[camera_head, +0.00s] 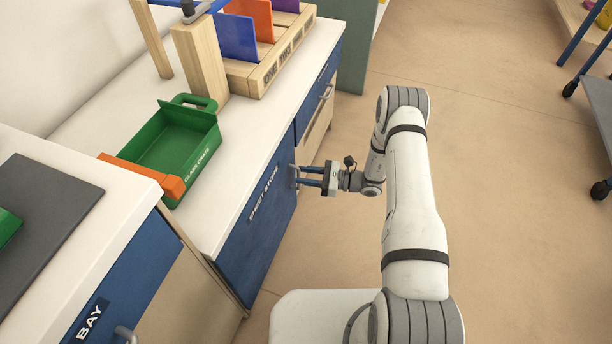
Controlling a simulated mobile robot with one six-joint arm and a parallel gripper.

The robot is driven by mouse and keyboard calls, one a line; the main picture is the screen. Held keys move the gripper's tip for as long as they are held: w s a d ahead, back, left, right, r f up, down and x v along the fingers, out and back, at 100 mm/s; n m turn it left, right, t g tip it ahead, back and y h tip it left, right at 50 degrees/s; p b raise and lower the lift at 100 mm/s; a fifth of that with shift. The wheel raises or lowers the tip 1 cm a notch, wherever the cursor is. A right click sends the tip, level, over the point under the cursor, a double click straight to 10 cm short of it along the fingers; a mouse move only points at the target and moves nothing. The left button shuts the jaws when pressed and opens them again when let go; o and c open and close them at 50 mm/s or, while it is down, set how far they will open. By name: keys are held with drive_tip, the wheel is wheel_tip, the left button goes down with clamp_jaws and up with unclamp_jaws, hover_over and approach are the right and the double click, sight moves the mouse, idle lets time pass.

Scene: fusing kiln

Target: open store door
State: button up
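The store door (257,233) is a blue cabinet front lettered "SHEET STORE", under the white counter at the centre left. It looks flush with the cabinet, so it appears closed. A small grey handle (293,174) shows near its far edge. My gripper (299,175) reaches in from the right, with its two dark blue fingers pointing at the door. The fingers are apart with a visible gap, and their tips are at the handle. Whether they touch the handle is too small to tell.
On the white counter (101,117) stand a green glass crate (181,143) and a wooden rack (262,75) with coloured sheets. A nearer cabinet marked "BAY" (122,275) stands at lower left. The floor (500,180) right of my arm is clear; a wheeled cart (600,100) is at far right.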

clamp_jaws()
drive_tip(key=shift+d, duration=0.1)
idle(0.5)
